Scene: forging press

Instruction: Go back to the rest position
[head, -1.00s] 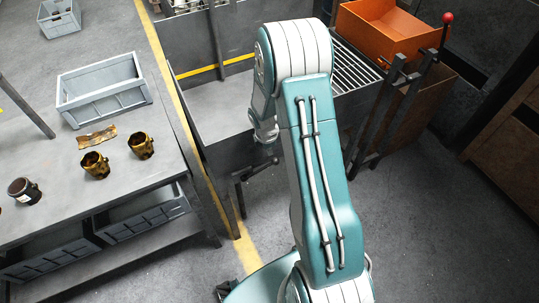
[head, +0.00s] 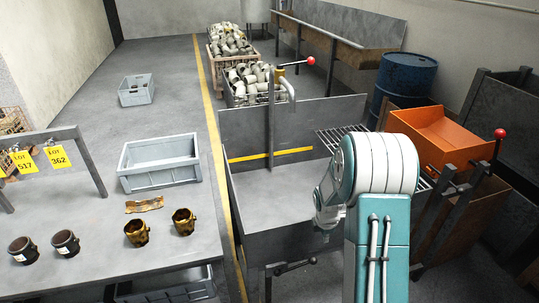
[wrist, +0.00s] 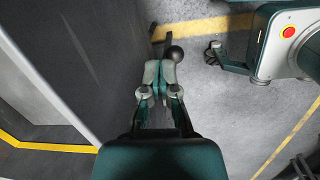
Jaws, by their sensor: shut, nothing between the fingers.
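My gripper (wrist: 160,82) is shut and empty in the wrist view, with its fingertips together over the grey floor beside a dark metal panel. A black ball knob (wrist: 175,54) shows just past the fingertips; I cannot tell how far below them it is. In the head view my arm stands at the right of centre, bent at a large white and teal joint, and the gripper itself is hidden below it. A grey metal bin (head: 280,192) with a handle at its front stands beside the arm.
At left a grey table holds a blue-grey crate (head: 160,172), two brass parts (head: 137,232), two dark parts and a crumpled brown piece (head: 145,204). At right are an orange tray (head: 437,137) and a red-knobbed lever (head: 499,134). A blue drum (head: 405,80) stands behind. A yellow floor line runs between.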

